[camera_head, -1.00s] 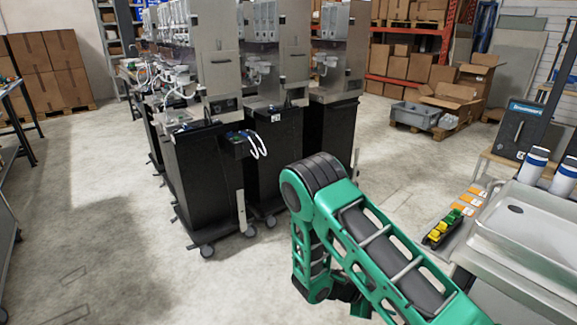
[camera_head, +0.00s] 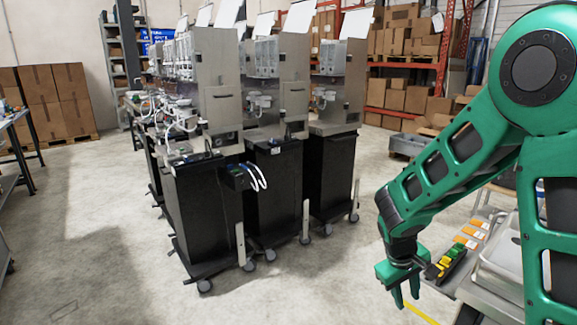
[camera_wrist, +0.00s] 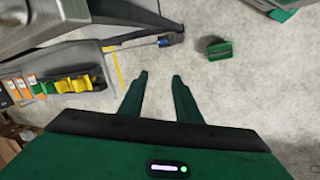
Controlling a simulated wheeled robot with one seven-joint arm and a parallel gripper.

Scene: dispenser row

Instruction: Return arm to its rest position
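My green arm fills the right side of the head view, folded with its elbow high and its forearm running down to the left. My gripper (camera_head: 404,289) hangs at the forearm's end, fingers pointing down, left of the workbench edge. In the wrist view my gripper (camera_wrist: 160,85) shows two green fingers with a clear gap between them and only floor beyond. It is open and holds nothing.
Dispenser machines on black wheeled cabinets (camera_head: 205,215) stand at centre left. A green object (camera_wrist: 217,49) shows over the floor. Open floor lies between.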

